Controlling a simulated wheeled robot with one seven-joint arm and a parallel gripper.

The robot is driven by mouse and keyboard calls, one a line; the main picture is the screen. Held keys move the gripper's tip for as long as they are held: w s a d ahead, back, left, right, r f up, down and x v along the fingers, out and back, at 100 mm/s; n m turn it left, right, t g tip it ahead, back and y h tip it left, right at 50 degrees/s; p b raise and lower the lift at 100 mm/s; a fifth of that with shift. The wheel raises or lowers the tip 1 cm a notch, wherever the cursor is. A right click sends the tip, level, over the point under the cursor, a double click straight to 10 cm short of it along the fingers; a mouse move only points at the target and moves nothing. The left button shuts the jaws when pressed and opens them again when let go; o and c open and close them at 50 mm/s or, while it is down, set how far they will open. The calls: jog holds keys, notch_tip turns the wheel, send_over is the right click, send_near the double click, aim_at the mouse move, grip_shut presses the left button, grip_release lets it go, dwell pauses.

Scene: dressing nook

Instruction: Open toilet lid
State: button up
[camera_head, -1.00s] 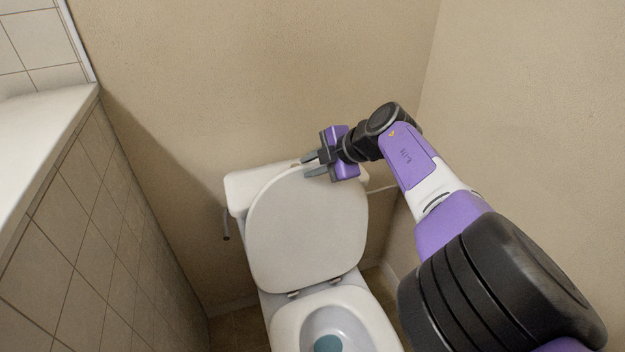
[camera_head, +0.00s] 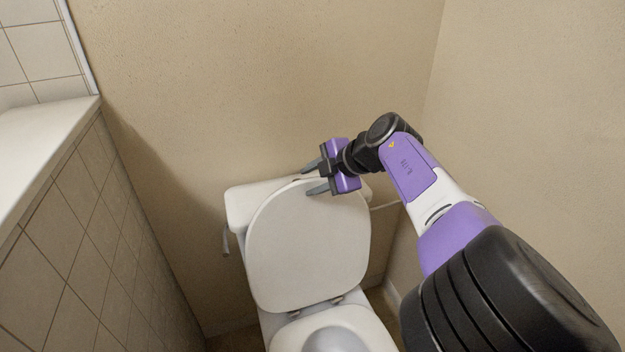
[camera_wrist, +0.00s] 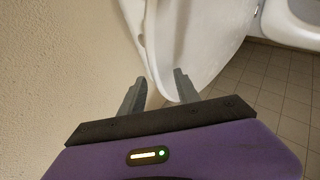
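The white toilet lid (camera_head: 308,245) stands raised and leans back against the tank (camera_head: 240,205), in the middle of the head view. Below it the seat and bowl (camera_head: 335,335) show at the bottom edge. My gripper (camera_head: 312,178) is at the lid's top edge, with its two grey fingers apart. One finger is behind the edge near the tank, the other is in front of the lid. In the wrist view my gripper (camera_wrist: 157,88) is open, and the lid's edge (camera_wrist: 180,85) lies between the fingertips. I cannot tell whether a finger touches it.
A tiled half wall (camera_head: 90,240) with a white ledge (camera_head: 40,145) stands to the left. Beige walls close in behind and on the right. A flush lever (camera_head: 226,240) sticks out at the tank's left side. Tiled floor (camera_wrist: 265,85) shows in the wrist view.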

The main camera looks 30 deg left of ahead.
jog(key=shift+d+r+p, duration=0.25)
jog(key=shift+r+p, duration=0.25)
jog(key=shift+p, duration=0.7)
jog(key=p+v, duration=0.6)
jog(key=p, duration=1.1)
jog(key=shift+d, duration=0.4)
jog(key=shift+s, duration=0.1)
